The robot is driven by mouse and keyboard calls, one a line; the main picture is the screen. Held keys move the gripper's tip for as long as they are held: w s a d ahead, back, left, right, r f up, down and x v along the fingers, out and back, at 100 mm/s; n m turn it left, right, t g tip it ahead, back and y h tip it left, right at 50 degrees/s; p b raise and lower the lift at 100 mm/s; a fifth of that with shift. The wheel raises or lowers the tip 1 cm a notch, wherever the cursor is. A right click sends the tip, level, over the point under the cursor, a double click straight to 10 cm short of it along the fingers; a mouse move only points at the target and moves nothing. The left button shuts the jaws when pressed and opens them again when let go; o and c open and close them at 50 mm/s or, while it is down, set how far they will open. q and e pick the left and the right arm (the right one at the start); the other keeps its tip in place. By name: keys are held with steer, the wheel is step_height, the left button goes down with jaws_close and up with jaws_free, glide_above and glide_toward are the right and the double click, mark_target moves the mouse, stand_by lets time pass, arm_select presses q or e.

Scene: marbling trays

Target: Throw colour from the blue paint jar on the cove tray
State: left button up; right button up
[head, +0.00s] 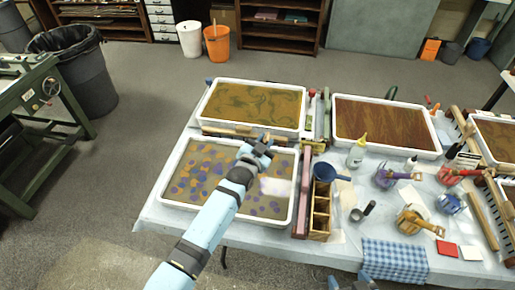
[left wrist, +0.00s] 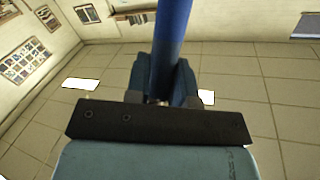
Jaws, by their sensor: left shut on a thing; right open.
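The blue paint jar (head: 452,203) stands on the table at the right, beside the yellow jar. My left gripper (head: 262,145) is over the back right part of the front-left tray (head: 165,188), whose brown surface carries blue, purple and orange spots. I cannot read which tray is called cove. In the left wrist view my left gripper (left wrist: 160,92) is shut on a blue rod-like handle (left wrist: 172,45); its far end is out of view. My right gripper (head: 350,282) shows only partly at the bottom edge, open, with nothing visible in it.
Other trays stand behind: olive swirls (head: 203,111), red-brown (head: 342,131), and one at the right edge. Purple (head: 386,178), red (head: 448,176) and yellow (head: 408,219) jars, a wooden rack (head: 320,208), a blue funnel-like thing (head: 324,172) and a checked cloth (head: 395,260) crowd the table.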

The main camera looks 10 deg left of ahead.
arm_select(q)
steer(key=a+r+p, duration=0.1)
steer(key=a+p, duration=0.1)
steer(key=a, duration=1.3)
steer(key=shift+a+r+p, duration=0.3)
steer(key=shift+a+r, duration=0.05)
steer(key=shift+r, duration=0.05)
steer(key=shift+w, duration=0.1)
step_height(320, 180, down, 5)
steer(key=b, duration=0.4)
step_height(320, 180, up, 5)
steer(key=p, duration=0.4)
